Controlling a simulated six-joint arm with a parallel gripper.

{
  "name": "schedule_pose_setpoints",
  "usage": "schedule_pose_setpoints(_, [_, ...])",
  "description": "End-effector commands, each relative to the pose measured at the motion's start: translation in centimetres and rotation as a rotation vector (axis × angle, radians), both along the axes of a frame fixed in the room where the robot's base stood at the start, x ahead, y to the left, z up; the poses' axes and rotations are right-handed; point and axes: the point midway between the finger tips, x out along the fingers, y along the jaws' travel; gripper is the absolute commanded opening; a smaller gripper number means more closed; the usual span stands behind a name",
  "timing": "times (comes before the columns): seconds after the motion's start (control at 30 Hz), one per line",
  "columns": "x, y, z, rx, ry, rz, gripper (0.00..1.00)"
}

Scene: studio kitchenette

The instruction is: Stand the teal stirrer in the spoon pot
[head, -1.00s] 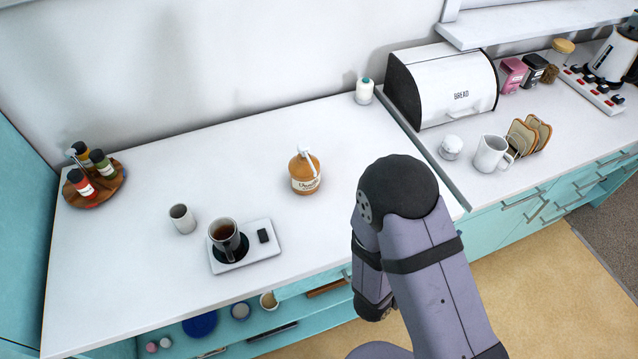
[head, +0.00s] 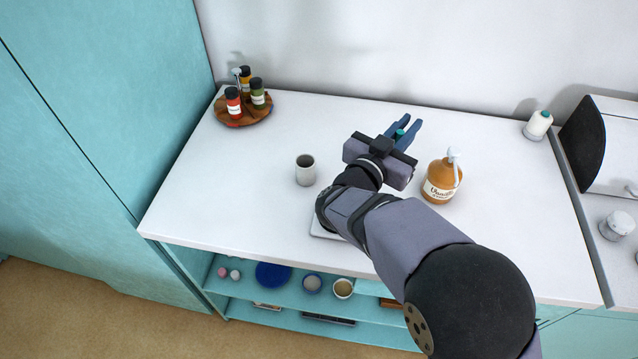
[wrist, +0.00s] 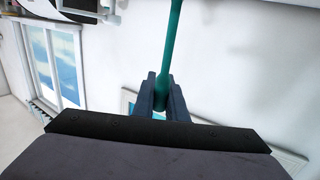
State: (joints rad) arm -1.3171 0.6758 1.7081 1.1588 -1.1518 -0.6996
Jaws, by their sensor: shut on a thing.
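My gripper (head: 404,130) is over the back middle of the white worktop, shut on the teal stirrer (wrist: 171,50). In the wrist view the stirrer's shaft passes up from between the two fingers (wrist: 161,84) and runs out of the top of the picture. In the head view only a small teal bit of it (head: 400,133) shows between the fingers. A small, pale grey, open pot (head: 305,169), seemingly the spoon pot, stands upright on the worktop, left of my gripper and apart from it. No stirrer shows in it.
An amber pump bottle (head: 441,181) stands right of my gripper. A round wooden tray (head: 224,119) with several small bottles is at the back left. My arm hides most of a pale tray (head: 322,226). A white bottle (head: 537,126) stands at the back right. The worktop's left front is clear.

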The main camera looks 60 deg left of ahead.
Motion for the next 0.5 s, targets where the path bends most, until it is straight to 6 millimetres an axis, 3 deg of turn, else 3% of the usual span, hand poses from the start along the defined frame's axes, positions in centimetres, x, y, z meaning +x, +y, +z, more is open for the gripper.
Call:
schedule_pose_setpoints(0.03, [-0.9, 2.3, -0.4, 0.007, -0.004, 0.061, 0.00])
schedule_pose_setpoints(0.2, [-4.5, 9.5, 0.5, 0.018, -0.015, 0.271, 0.00])
schedule_pose_setpoints(0.4, [-8.9, 15.3, 1.4, 0.031, -0.023, 0.473, 0.00])
schedule_pose_setpoints(0.5, [-10.6, 17.0, 1.7, 0.035, -0.025, 0.542, 0.00])
